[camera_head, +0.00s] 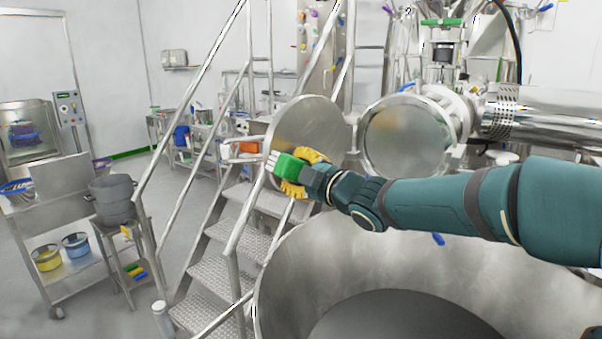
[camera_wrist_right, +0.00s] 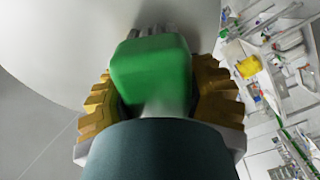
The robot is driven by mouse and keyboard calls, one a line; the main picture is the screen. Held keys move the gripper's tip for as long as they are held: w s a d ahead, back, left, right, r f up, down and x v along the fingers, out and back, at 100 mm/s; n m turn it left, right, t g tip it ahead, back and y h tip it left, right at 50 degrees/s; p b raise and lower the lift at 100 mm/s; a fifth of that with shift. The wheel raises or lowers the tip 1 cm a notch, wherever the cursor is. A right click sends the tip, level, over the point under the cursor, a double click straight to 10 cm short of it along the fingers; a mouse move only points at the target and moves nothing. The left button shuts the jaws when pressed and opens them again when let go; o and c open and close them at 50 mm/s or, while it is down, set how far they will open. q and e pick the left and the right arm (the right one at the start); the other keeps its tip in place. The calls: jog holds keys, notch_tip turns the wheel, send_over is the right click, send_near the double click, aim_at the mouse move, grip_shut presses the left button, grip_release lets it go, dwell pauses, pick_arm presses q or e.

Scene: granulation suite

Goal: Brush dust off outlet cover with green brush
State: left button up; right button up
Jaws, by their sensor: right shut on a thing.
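The green brush (camera_head: 288,168) is held in my right gripper (camera_head: 300,173), between its yellow finger pads. Its pale bristles point left in the head view. The green block of the brush also fills the middle of the right wrist view (camera_wrist_right: 150,72), with grey bristles at its far end. A round metal disc (camera_head: 308,122), which looks like the outlet cover, stands behind and above the gripper. A broad grey surface (camera_wrist_right: 60,40) lies beyond the bristles in the wrist view. I cannot tell whether the bristles touch it. My left gripper is not in view.
A round outlet (camera_head: 405,137) on a metal pipe is right of the disc. A large steel vessel (camera_head: 290,270) stands below my right arm. Metal stairs with rails (camera_head: 222,235) are at left-centre.

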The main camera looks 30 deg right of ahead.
jog(key=shift+a, duration=0.15)
jog(key=shift+s, duration=0.6)
jog(key=shift+s+d+p, duration=0.2)
jog(key=shift+s+p, duration=0.05)
jog(key=shift+s, duration=0.9)
jog(key=shift+s+d+p, duration=0.2)
jog(key=shift+s, duration=0.9)
jog(key=shift+s+d+p, duration=0.2)
jog(key=shift+s+p, duration=0.2)
jog(key=shift+s, duration=1.1)
